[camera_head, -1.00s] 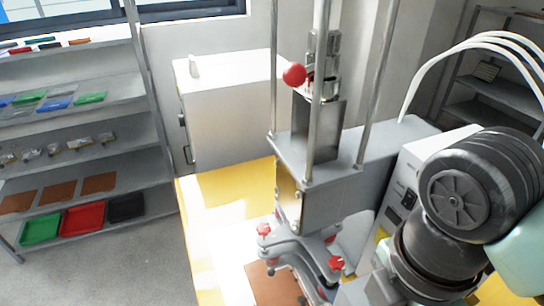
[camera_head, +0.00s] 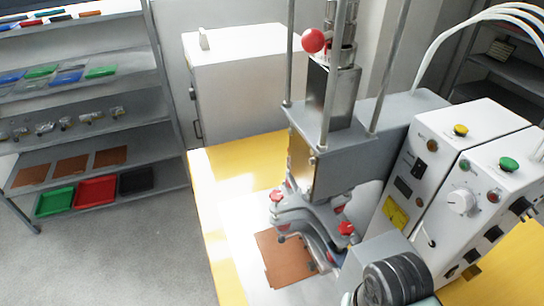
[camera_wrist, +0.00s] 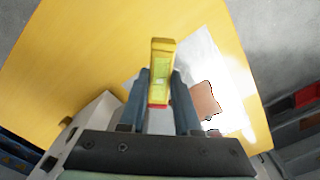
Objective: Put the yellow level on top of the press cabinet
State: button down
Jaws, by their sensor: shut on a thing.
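In the wrist view my gripper (camera_wrist: 161,80) is shut on the yellow level (camera_wrist: 160,58), with one dark finger on each side. The level is a small yellow bar with a pale green-yellow face, its far end sticking out past the fingertips. It is held above the yellow table. The gripper and level are not visible in the head view. A white cabinet (camera_head: 245,85) stands behind the table in the head view, with a small white object on its top. White control boxes (camera_head: 440,160) with buttons stand right of the press. Which is the press cabinet is not labelled.
The grey press (camera_head: 345,150) with red knobs stands on the yellow table (camera_head: 215,185). A brown sheet (camera_head: 285,262) lies under its head. Shelves (camera_head: 90,95) with trays and parts stand at the left. Most of the white cabinet's top is clear.

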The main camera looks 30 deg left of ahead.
aim_at(205, 57)
jog(key=i+j+u, duration=0.15)
jog(key=j+u, duration=0.25)
jog(key=i+j+u, duration=0.2)
jog(key=u, duration=0.25)
jog(key=i+j+u, duration=0.3)
jog(key=i+u, duration=0.2)
jog(key=i+j+u, duration=0.1)
jog(key=i+u, duration=0.4)
jog(key=i+z, duration=0.2)
jog(key=i, duration=0.2)
jog(key=i+j+z, duration=0.2)
jog(key=i, duration=0.15)
jog(key=i+j+z, duration=0.2)
jog(key=i, duration=0.2)
